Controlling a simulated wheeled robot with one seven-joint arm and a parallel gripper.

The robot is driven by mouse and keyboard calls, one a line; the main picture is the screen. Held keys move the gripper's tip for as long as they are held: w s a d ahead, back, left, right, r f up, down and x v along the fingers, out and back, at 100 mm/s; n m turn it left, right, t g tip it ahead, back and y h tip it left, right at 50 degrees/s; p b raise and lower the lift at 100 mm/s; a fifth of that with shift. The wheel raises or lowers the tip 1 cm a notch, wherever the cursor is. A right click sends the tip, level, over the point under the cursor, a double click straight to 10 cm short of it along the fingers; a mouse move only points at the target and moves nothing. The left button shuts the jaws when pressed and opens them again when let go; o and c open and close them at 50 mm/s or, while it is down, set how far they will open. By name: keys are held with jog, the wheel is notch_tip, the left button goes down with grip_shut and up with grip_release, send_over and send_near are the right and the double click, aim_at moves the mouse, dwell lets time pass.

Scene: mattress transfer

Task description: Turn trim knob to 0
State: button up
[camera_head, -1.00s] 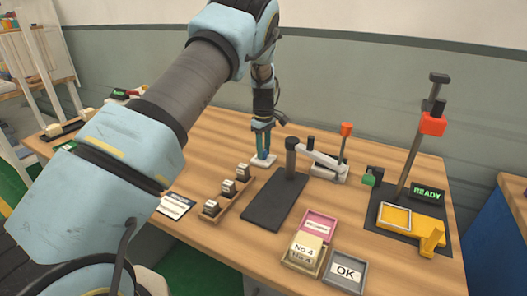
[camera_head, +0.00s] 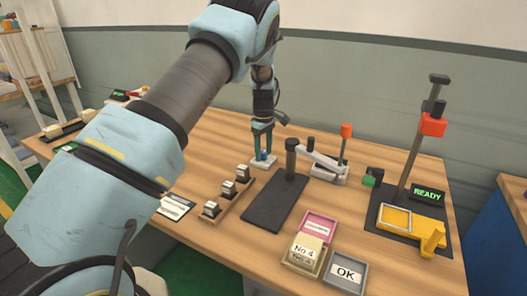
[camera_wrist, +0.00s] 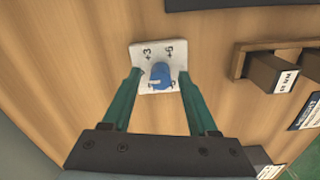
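The trim knob (camera_wrist: 160,72) is a blue cylinder on a small pale plate (camera_wrist: 145,52). In the wrist view the plate shows "+3" and "+6" on its far side; the markings nearer my gripper are partly hidden. A white mark shows on the knob's near-left part, but its exact pointing is hard to read. My gripper (camera_wrist: 159,80) is open, with one green finger on each side of the knob and visible gaps between. In the head view my gripper (camera_head: 262,150) points down over the plate (camera_head: 264,161) near the table's back.
A dark pad with a post (camera_head: 275,203) stands right of the knob plate. A wooden rack of stamps (camera_head: 228,193) is in front. Trays marked "No 4" and "OK" (camera_head: 345,272) and a "READY" display (camera_head: 428,194) are farther right. Bare wood surrounds the plate's left.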

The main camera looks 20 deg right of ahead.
aim_at(263, 152)
notch_tip(263, 152, up, 11)
jog(key=b, duration=0.2)
jog(key=shift+b, duration=0.35)
jog(key=shift+f, duration=0.1)
dwell(0.4)
jog(key=s+a+r+m, duration=0.2)
jog(key=a, duration=2.1)
jog(key=s+a+f+m+t, duration=0.1)
jog(key=s+a+m, duration=0.3)
jog(key=s+a, duration=1.2)
jog(key=shift+s+f+m+t, duration=0.3)
jog(key=shift+s, duration=0.65)
